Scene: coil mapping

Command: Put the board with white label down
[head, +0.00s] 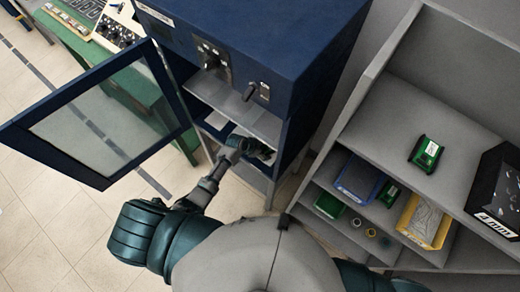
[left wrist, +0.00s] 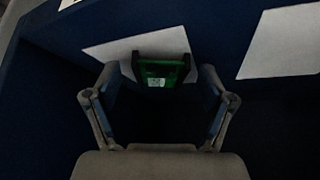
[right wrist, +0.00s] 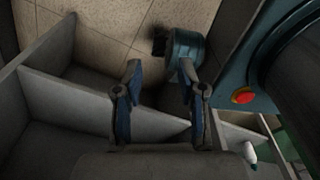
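A green board with a white label (left wrist: 158,72) lies on a white patch (left wrist: 115,50) inside the dark blue cabinet, in the left wrist view. My left gripper (left wrist: 160,78) has its fingers spread on either side of the board, with what look like narrow gaps, so it appears open. In the head view my left gripper (head: 258,150) reaches into the cabinet (head: 270,40) and the board there is hidden. My right gripper (right wrist: 160,68) is open and empty in the right wrist view. Another green board with a white label (head: 425,153) lies on the grey shelf unit.
The cabinet's glass door (head: 105,120) stands open at the left. A second white patch (left wrist: 280,42) lies to the right inside the cabinet. The grey shelf unit (head: 400,110) at the right holds a blue bin (head: 358,180), a yellow bin (head: 424,222) and a black box (head: 497,190).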

